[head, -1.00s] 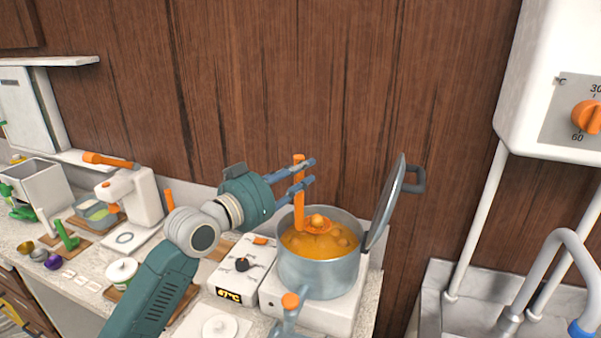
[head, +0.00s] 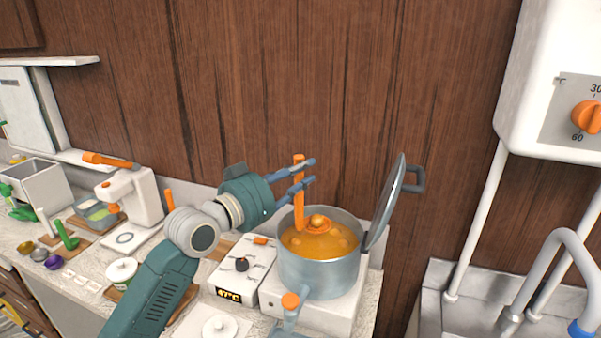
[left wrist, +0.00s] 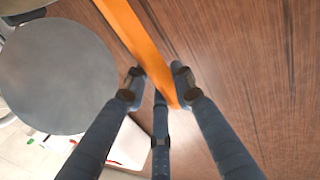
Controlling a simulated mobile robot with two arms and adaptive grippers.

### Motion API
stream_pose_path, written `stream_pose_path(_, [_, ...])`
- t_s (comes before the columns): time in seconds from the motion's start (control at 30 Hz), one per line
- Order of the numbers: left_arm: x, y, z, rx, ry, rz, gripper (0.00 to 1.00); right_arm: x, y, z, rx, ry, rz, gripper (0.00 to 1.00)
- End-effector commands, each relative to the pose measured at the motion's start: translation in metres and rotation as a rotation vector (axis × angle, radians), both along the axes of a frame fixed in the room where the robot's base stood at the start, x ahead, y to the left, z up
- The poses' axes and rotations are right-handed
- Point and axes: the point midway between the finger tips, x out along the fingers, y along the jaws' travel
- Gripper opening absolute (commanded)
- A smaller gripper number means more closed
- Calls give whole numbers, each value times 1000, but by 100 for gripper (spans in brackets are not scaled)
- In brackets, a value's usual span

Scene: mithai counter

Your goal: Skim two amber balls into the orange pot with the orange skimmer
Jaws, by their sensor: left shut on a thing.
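My left gripper (head: 302,176) is shut on the upright handle of the orange skimmer (head: 299,205), above a grey-blue pot. The handle also runs between the fingers in the left wrist view (left wrist: 140,40). The skimmer's bowl is low inside the pot's mouth, with one amber ball (head: 318,220) showing on it. The pot (head: 315,275) holds orange liquid with another rounded amber shape (head: 341,243) at its surface. Whether the bowl touches the liquid is hard to tell. I see no pot that is orange outside. My right gripper is not in view.
A tilted lid (head: 386,205) stands at the pot's right rim. A white box with a dial and display (head: 240,270) is left of the pot. A sink (head: 440,300) lies right.

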Motion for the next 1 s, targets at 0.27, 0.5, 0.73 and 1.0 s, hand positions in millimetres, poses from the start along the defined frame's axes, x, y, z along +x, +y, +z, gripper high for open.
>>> stream_pose_path(0.27, [0,0,8,-1,-3,0,0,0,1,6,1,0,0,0])
stream_pose_path(0.5, [0,0,37,0,-3,0,0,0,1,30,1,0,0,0])
stream_pose_path(0.73, [0,0,41,-1,-1,0,0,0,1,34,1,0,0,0])
stream_pose_path(1.0, [0,0,41,-1,-2,0,0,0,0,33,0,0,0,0])
